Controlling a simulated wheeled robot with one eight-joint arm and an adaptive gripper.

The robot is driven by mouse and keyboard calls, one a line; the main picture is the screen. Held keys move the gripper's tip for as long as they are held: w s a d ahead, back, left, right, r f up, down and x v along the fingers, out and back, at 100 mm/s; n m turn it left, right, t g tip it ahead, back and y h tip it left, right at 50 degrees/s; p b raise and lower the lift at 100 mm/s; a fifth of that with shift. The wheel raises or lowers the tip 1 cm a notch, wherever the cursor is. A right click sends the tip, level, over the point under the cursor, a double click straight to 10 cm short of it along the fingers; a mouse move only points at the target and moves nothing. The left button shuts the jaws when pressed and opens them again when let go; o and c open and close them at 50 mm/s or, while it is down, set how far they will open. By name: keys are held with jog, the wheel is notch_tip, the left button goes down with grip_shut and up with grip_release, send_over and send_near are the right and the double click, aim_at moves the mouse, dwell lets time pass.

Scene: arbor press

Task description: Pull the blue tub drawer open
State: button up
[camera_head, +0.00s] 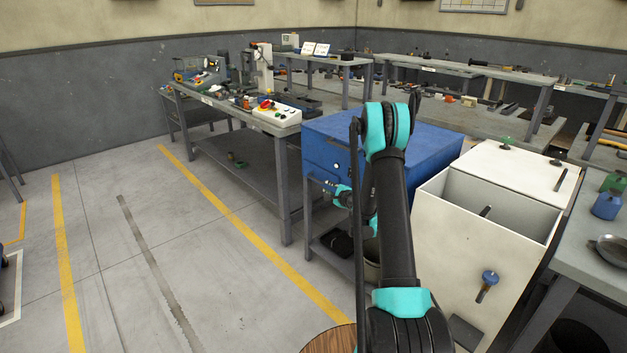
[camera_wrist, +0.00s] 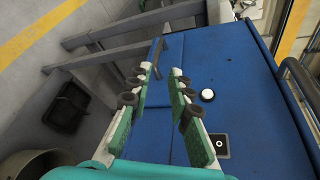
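The blue tub drawer is part of a blue metal cabinet (camera_head: 325,152) in the middle of the head view. In the wrist view its blue front (camera_wrist: 235,65) fills the right half. A round white knob (camera_wrist: 207,95) with a dark rim sits on that front, and a small dark square plate with a light spot (camera_wrist: 219,146) lies nearer the wrist. My gripper (camera_wrist: 163,72) is open and empty, its two fingers apart. The knob is to the right of the right finger, not between the fingers. In the head view my gripper (camera_head: 332,187) is small beside the front, partly hidden by my arm.
The cabinet stands on a grey frame, with a bucket (camera_wrist: 28,165) and a black tray (camera_wrist: 66,107) below. A white open-topped cabinet (camera_head: 485,240) stands close on the right. A workbench (camera_head: 240,150) adjoins on the left. Floor to the left is clear.

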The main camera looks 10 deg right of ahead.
aim_at(316, 180)
jog(key=shift+m+t, duration=0.3)
jog(key=shift+m, duration=0.4)
jog(key=x, duration=0.6)
jog(key=f+x, duration=0.1)
jog(key=x, duration=0.5)
jog(key=d+x, duration=0.1)
jog(key=x, duration=0.6)
jog(key=shift+d+f, duration=0.15)
jog(key=shift+f, duration=0.2)
jog(key=shift+s, duration=0.1)
grip_shut()
